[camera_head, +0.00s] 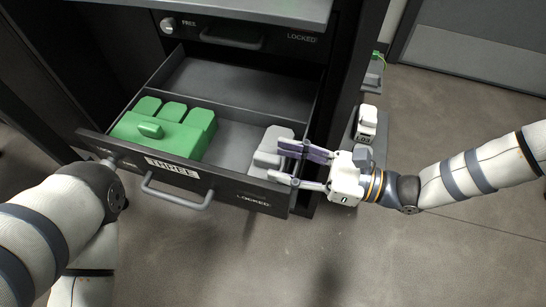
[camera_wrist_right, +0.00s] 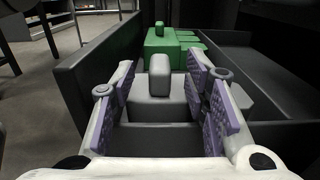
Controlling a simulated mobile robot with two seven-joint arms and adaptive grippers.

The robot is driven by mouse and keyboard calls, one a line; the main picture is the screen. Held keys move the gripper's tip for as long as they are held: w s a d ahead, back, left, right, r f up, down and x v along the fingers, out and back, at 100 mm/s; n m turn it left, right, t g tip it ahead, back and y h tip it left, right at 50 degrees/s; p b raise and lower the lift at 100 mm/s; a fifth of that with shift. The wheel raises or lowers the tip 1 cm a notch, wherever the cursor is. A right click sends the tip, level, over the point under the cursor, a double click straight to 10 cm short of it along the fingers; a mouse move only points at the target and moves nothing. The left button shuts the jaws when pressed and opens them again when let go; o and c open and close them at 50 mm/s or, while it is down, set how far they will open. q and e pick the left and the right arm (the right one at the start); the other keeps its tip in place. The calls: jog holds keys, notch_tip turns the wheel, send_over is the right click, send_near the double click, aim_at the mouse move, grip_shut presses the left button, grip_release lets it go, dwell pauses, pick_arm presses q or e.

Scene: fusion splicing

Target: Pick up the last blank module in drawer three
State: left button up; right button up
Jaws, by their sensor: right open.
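Drawer three (camera_head: 225,192) is pulled out of the cabinet, with a "THREE" label on its front. A light grey blank module (camera_head: 268,148) with a raised grip sits at the drawer's right end. My right gripper (camera_head: 279,162) is open at that end, its purple-padded fingers reaching in from the right. In the right wrist view the grey module (camera_wrist_right: 162,78) stands ahead between the two spread fingers (camera_wrist_right: 162,95), with gaps visible either side of its grip. My left arm comes in at the lower left; its gripper does not show.
A green module (camera_head: 160,134) with a handle fills the drawer's left end, with smaller green blocks behind it. The middle of the drawer is bare. A "LOCKED" drawer (camera_head: 235,36) is above. A small white device (camera_head: 367,120) stands right of the cabinet.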

jog(key=x, duration=0.4)
grip_shut()
